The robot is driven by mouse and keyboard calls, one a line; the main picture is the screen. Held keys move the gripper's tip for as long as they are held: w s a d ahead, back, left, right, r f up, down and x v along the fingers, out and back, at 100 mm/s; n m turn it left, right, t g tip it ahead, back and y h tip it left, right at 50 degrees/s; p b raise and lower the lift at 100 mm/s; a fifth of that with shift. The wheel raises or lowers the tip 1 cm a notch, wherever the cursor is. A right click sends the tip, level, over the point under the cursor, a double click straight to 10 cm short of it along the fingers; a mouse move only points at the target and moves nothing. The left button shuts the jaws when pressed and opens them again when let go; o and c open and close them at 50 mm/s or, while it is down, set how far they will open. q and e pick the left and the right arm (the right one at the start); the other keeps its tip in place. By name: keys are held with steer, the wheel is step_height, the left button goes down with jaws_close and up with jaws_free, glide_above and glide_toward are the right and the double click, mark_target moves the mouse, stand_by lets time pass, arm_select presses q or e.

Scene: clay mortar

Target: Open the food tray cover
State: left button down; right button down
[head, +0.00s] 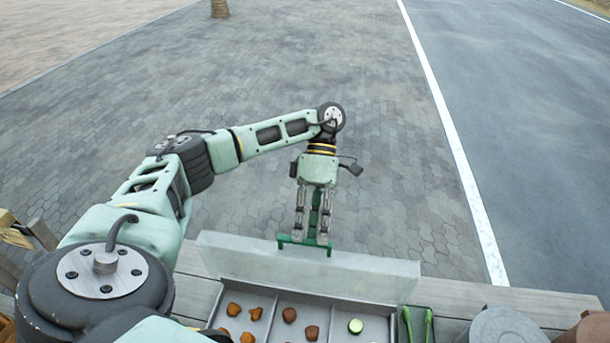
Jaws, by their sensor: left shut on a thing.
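The food tray (262,315) is a grey metal tray with compartments at the bottom middle of the head view. Its clear cover (370,268) stands raised along the tray's far edge, and the compartments below it are uncovered. The cover has a green handle (284,240) on its upper edge. My left gripper (306,238) points down and is shut on the green handle. The tray's near part is cut off by the frame. My right gripper is not in view.
Green tongs (428,325) lie in a dark holder just right of the tray. Grey round lids (505,325) stand farther right on the wooden counter (470,295). Beyond the counter is open brick paving, with a road at the right.

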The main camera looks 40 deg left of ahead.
mark_target(311, 249)
arm_select(q)
steer(key=shift+w+a+f+g+p, duration=0.2)
steer(key=shift+w+a+f+p, duration=0.1)
steer(key=shift+w+f, duration=0.25)
steer(key=shift+w+a+f+g+p, duration=0.2)
steer(key=shift+w+a+f+p, duration=0.1)
steer(key=shift+f, duration=0.3)
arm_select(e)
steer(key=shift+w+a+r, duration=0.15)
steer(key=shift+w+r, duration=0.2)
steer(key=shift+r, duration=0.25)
arm_select(q)
steer(key=c, duration=2.2)
jaws_free()
steer(key=o, duration=0.4)
steer(key=shift+w+a+f, duration=0.25)
steer(key=shift+w, duration=0.2)
steer(key=shift+c, duration=0.2)
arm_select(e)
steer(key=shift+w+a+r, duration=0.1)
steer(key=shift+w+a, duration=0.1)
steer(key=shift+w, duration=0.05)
